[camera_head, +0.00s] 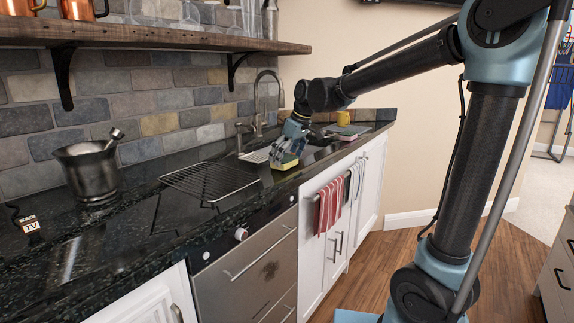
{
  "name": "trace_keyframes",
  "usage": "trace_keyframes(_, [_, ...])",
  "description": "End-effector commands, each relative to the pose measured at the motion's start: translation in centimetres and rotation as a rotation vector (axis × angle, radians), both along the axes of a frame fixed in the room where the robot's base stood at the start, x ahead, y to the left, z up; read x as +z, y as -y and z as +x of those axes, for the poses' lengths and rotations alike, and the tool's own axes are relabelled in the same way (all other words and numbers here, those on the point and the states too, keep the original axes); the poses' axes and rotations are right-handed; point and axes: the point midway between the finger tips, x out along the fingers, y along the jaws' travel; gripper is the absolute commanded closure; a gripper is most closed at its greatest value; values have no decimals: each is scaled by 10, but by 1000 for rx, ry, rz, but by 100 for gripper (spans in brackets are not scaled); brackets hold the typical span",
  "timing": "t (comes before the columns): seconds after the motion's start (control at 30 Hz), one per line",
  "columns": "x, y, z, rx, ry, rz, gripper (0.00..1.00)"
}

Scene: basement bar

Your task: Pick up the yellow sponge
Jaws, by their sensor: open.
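The yellow sponge (285,164) lies on the dark stone counter near its front edge, just left of the sink. Its upper part is covered by my gripper (286,157). My gripper points down right over the sponge and is open. The fingers are small in this view, so I cannot tell whether they touch the sponge or reach down both sides of it.
A wire rack (210,181) lies on the counter to the left, with a metal mortar and pestle (90,170) farther left. A faucet (259,103) rises behind the sponge. A yellow mug (343,118) stands beyond the sink. A wooden shelf (150,36) hangs above.

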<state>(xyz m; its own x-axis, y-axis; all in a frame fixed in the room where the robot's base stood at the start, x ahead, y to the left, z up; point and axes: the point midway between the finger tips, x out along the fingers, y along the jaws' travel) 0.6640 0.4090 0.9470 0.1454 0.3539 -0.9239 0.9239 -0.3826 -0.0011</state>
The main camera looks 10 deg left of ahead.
Motion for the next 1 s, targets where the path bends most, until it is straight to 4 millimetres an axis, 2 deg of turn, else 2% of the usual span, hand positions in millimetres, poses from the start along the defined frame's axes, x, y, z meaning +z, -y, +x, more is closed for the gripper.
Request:
trace_keyframes(0.1, [0,0,0,0,0,0,2])
trace_keyframes(0.13, [0,0,0,0,0,0,9])
trace_keyframes(0.37, [0,0,0,0,0,0,28])
trace_keyframes(0.77, [2,0,0,0,0,0,32])
trace_keyframes(0.87, [9,0,0,0,0,0,32])
trace_keyframes(1.0, [29,1,0,0,0,0,32])
